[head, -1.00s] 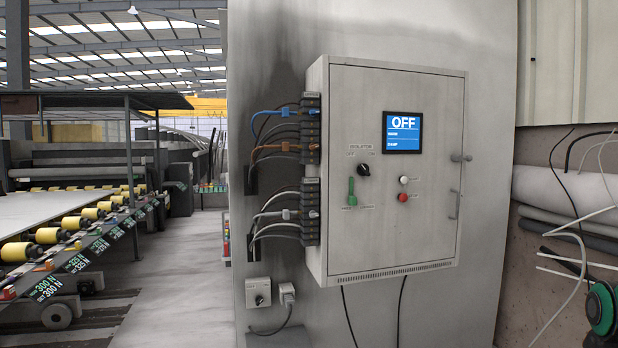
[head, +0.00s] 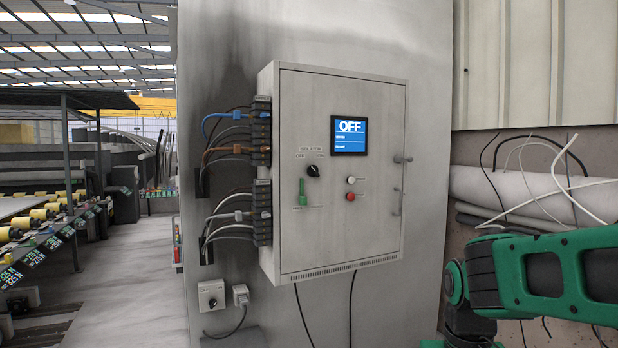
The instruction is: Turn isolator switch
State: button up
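The isolator switch (head: 313,170) is a black rotary knob on the front of a grey control cabinet (head: 340,235). A label above it reads like "ISOLATOR", with small position marks to its left and right. The cabinet's blue screen (head: 348,136) shows "OFF". Below the knob is a green lever (head: 302,193), upright. A white button (head: 351,181) and a red button (head: 350,197) sit to the right. My green and black arm enters at the lower right, apart from the cabinet. My gripper is not in view.
Cables and terminal blocks (head: 262,140) line the cabinet's left side. A small switch box (head: 211,295) and a plug socket (head: 241,294) are on the wall below. Pipes and loose cables (head: 530,190) are at the right. A roller conveyor (head: 40,235) stands far left. The cabinet front is unobstructed.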

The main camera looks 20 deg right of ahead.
aim_at(312, 171)
jog(key=i, duration=0.95)
jog(key=z, duration=0.05)
